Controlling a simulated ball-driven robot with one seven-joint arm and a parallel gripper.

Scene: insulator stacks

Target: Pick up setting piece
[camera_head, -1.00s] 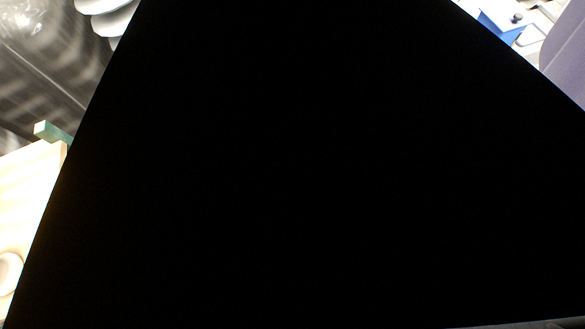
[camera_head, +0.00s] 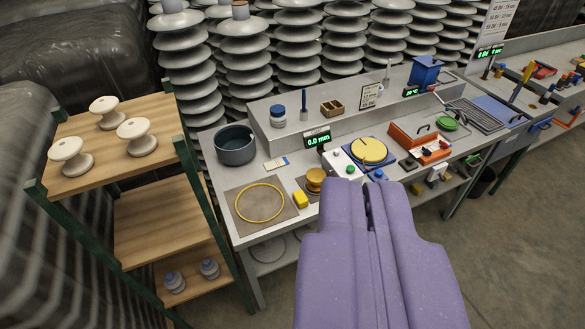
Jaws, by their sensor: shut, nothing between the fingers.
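My gripper (camera_head: 362,186) is purple, shut and empty. It reaches up from the bottom edge and hides part of the bench's front. No thing carries the name setting piece, so I cannot tell which one it is. A small brass-coloured round piece (camera_head: 315,180) stands on the grey workbench (camera_head: 262,235), left of my fingertips and apart from them. A yellow disc (camera_head: 368,150) sits on a blue base (camera_head: 374,167) beyond my fingertips.
A dark pot (camera_head: 236,150) and a mat with a yellow ring (camera_head: 258,203) are on the bench's left. An orange box (camera_head: 412,148) is right. A wooden shelf (camera_head: 110,152) holds white spools. Grey insulator stacks (camera_head: 245,55) stand behind. Floor is clear at right.

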